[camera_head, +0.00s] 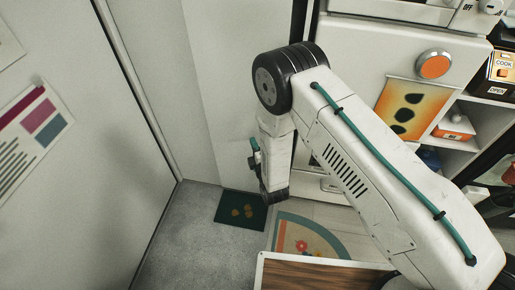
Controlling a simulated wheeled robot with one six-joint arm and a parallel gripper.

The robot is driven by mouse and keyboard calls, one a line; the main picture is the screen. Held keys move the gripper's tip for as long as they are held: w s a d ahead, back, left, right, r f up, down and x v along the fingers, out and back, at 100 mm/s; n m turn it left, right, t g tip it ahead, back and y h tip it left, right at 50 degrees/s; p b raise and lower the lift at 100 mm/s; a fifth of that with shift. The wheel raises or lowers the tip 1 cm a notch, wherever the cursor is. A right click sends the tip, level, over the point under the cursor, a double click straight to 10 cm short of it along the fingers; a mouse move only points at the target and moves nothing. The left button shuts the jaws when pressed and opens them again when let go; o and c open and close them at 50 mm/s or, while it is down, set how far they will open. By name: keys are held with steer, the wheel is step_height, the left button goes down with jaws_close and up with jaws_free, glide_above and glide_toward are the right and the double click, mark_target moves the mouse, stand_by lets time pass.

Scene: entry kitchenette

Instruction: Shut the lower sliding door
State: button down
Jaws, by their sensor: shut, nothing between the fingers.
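A white cabinet front (360,60) with a round orange knob (435,65) stands at the upper right. An orange poster with dark pod shapes (413,108) is on it. It may be the sliding door; I cannot tell for certain. Open shelves show to its right, and my arm covers its lower left part. My arm rises from the lower right, bends at a black joint and hangs down in front of the cabinet. My gripper (269,192) is the dark end at the bottom, shut and empty. Its fingers are small and hard to make out.
Open shelves (466,143) hold an orange-and-white box (455,128) and a blue item. A dark green mat (241,210) and a curved patterned rug (300,238) lie on the floor. A wood-topped surface (315,275) is at the bottom. A pale wall stands left, with grey floor clear beside it.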

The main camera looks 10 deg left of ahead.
steer(key=shift+w+d, duration=0.25)
steer(key=shift+w, duration=0.7)
steer(key=shift+w+d, duration=0.2)
steer(key=shift+w, duration=0.8)
steer(key=shift+w+d, duration=0.25)
steer(key=shift+w, duration=0.7)
